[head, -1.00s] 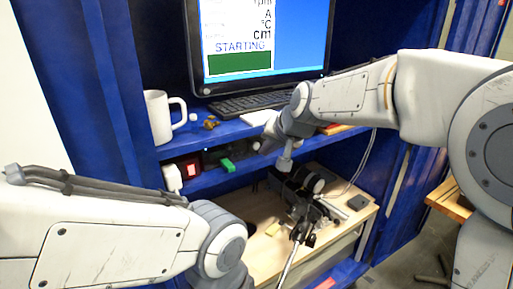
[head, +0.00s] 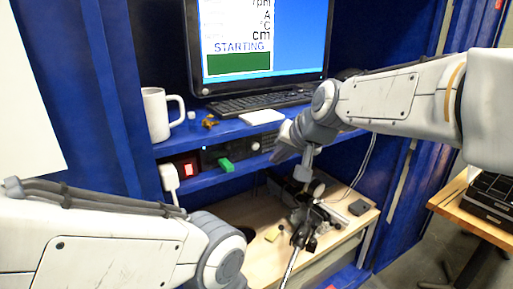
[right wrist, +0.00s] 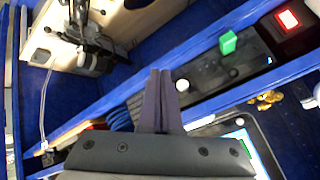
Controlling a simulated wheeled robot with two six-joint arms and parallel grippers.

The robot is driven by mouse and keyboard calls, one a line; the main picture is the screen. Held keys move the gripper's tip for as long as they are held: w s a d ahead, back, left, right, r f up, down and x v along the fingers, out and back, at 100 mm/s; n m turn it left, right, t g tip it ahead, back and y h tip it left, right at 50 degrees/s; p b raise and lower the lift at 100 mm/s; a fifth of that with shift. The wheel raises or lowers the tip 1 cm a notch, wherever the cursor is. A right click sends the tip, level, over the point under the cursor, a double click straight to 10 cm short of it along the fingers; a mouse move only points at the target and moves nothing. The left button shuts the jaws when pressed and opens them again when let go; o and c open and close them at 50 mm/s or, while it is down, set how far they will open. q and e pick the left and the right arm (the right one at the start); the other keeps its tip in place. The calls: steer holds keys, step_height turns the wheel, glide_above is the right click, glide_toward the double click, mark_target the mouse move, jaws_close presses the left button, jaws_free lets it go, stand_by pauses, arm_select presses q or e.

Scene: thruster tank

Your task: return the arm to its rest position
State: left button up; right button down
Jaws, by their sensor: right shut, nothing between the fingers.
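My right arm (head: 390,98) reaches in from the right in the head view, in front of the blue shelves. Its gripper (head: 283,153) points left and down near the lower shelf edge. In the right wrist view the two dark fingers (right wrist: 160,75) lie side by side, shut and empty, with the shelf behind them. They hold no object. My left arm (head: 110,245) crosses the lower left, and its gripper is out of the frame. The monitor (head: 240,62) reads "STARTING" above a dark green block.
The upper shelf holds a white mug (head: 157,116), a keyboard (head: 258,103) and small brass parts (head: 209,122). Below are a red-lit switch (head: 188,169), a green block (head: 226,165) and a black device (head: 255,146). Dark equipment (head: 303,215) stands on the wooden board (head: 262,262). A wooden table (head: 462,208) is at right.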

steer(key=s+d+f+n+g+h, duration=0.1)
steer(key=s+f+n+g, duration=0.1)
steer(key=s+f, duration=0.4)
steer(key=s+d+f+n+g+h+b, duration=0.1)
steer(key=s+f+n+g, duration=0.2)
steer(key=s, duration=1.1)
steer(key=s+d+f+n+g+h+b, duration=0.1)
steer(key=s+f+n+g, duration=0.1)
steer(key=s+f, duration=0.8)
steer(key=shift+s+d+n+g, duration=0.15)
steer(key=shift+s+n+g, duration=0.15)
steer(key=shift+n, duration=0.6)
steer(key=shift+f, duration=0.1)
